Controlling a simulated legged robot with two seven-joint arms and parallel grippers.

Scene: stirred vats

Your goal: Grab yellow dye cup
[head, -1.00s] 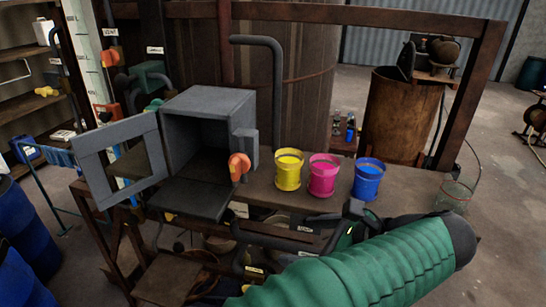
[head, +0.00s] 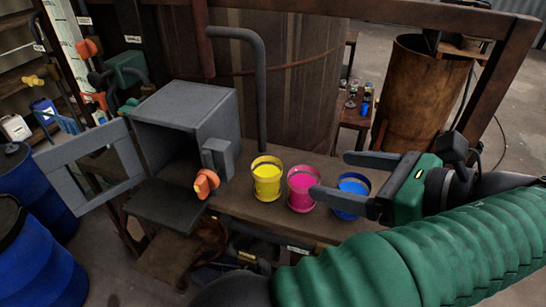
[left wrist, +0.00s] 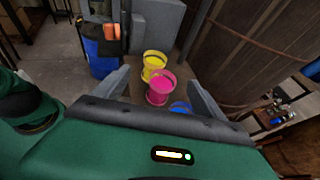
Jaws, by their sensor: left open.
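The yellow dye cup (head: 267,186) stands upright on a brown bench, leftmost in a row of three cups. It also shows between my fingers in the left wrist view (left wrist: 154,67). The pink cup (head: 301,188) is just right of it and nearer to me in the wrist view (left wrist: 160,88). The blue cup (head: 351,187) is at the right, partly hidden by a finger. My left gripper (head: 331,175) is open and empty, its fingers pointing left along the row. Its fingertips are near the blue and pink cups, apart from the yellow cup. My right gripper is not in view.
A grey open box (head: 193,110) with an orange knob (head: 206,184) stands just left of the yellow cup, its door (head: 90,168) swung out left. A bent grey pipe (head: 262,90) and a large wooden vat (head: 300,75) are behind the cups. Blue barrels (head: 38,260) stand lower left.

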